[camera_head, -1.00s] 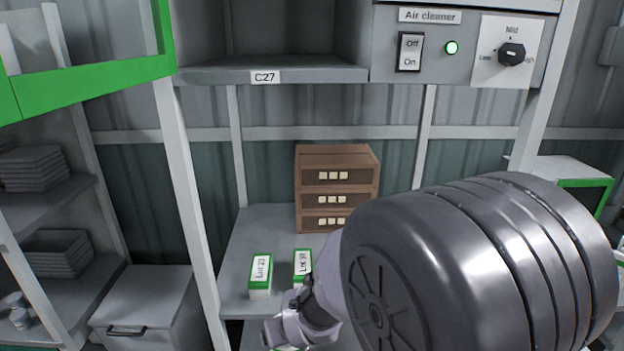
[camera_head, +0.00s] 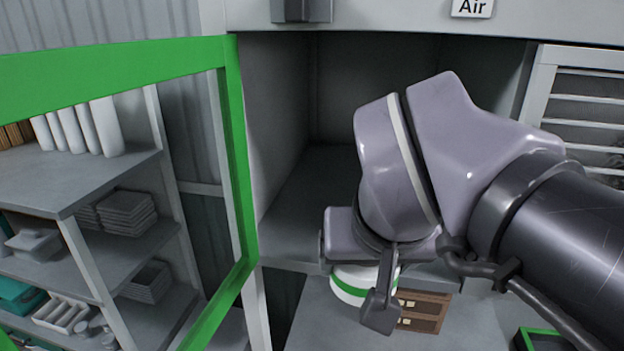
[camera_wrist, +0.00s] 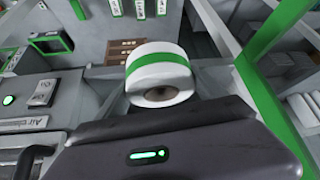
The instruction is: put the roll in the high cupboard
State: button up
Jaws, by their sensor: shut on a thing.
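The roll (camera_head: 350,287) is white with a green band. My gripper (camera_head: 362,280) is shut on it, and a dark finger covers part of its right side. In the wrist view the roll (camera_wrist: 160,68) shows beyond my gripper's dark body, with its hole facing the camera. The high cupboard (camera_head: 298,205) is open and its visible floor is bare; my arm hides its right part. The roll is at the height of the cupboard's front lower edge in the picture, seemingly in front of it. The green-framed door (camera_head: 236,150) stands open at the left.
Brown drawers (camera_head: 425,312) stand on the surface below the cupboard. Several green-and-white cartons (camera_wrist: 115,8) show in the wrist view, with the Air cleaner panel (camera_wrist: 35,115) at left. Shelves with stacked trays (camera_head: 125,210) stand at the far left, behind the door. The cupboard's left side is free.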

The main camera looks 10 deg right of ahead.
jog(key=w, duration=0.1)
jog(key=w+d+p, duration=0.1)
jog(key=w+r, duration=0.1)
jog(key=shift+w+d, duration=0.2)
jog(key=shift+w, duration=0.05)
jog(key=w+d+p, duration=0.1)
jog(key=w, duration=0.2)
jog(key=w+p, duration=0.1)
jog(key=w, duration=0.3)
jog(key=w+d+f+p, duration=0.1)
jog(key=w, duration=0.2)
jog(key=shift+w+d+f, duration=0.1)
jog(key=shift+w+d, duration=0.2)
jog(key=shift+w, duration=0.05)
jog(key=f, duration=0.1)
jog(key=s+f, duration=0.1)
jog(key=f, duration=0.1)
jog(key=shift+a+f, duration=0.1)
jog(key=shift+w+f, duration=0.3)
jog(key=shift+w, duration=0.05)
jog(key=shift+f, duration=0.1)
jog(key=o, duration=1.5)
jog(key=shift+s, duration=0.1)
jog(key=shift+o, duration=0.2)
jog(key=v, duration=1.2)
